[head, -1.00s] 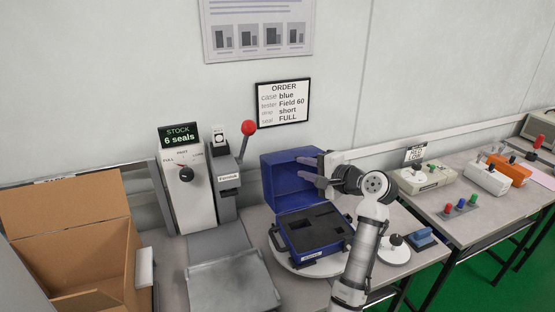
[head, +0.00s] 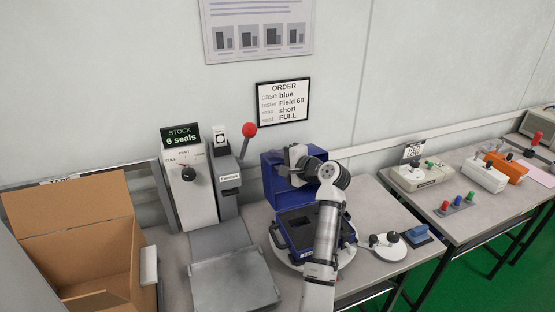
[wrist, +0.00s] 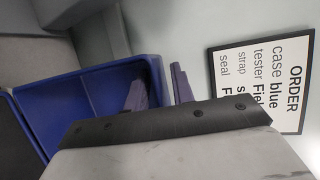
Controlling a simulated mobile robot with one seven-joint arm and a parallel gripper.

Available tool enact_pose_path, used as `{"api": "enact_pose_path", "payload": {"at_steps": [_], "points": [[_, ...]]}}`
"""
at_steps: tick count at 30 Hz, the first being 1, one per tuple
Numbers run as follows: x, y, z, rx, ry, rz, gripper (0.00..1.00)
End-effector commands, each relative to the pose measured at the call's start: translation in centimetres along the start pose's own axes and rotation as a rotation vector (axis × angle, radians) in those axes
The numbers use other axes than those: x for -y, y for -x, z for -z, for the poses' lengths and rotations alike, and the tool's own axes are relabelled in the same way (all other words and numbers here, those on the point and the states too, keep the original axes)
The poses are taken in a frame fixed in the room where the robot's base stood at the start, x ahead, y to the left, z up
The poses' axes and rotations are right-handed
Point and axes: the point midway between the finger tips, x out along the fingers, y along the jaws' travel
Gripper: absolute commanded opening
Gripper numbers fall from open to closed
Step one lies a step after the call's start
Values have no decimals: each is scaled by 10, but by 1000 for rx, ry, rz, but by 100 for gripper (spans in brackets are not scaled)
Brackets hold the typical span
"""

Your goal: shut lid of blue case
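The blue case (head: 284,243) stands on a round white plate on the table, with dark foam inside. Its blue lid (head: 270,175) stands up, open, at the back of the case. My arm hides part of the case and the lid's right side. My gripper (head: 280,168) is at the lid's upper right. In the wrist view the lid (wrist: 98,90) is seen from its hollow side. My gripper's two purple-grey fingers (wrist: 158,92) are apart, one over the lid's hollow and one beyond its edge. Whether they touch the lid I cannot tell.
A press with a red-knobbed lever (head: 249,130) and a dial box (head: 190,185) stand left of the case. An open cardboard box (head: 75,240) is at far left. A round white pad with a dark knob (head: 390,252) and a blue tool (head: 418,235) lie to the right.

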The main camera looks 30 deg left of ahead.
Motion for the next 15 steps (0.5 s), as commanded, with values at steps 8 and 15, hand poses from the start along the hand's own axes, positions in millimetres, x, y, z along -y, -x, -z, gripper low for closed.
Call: {"api": "enact_pose_path", "payload": {"at_steps": [8,15], "points": [[0,0,0,0,0,0,0],[0,0,0,0,0,0,0]]}}
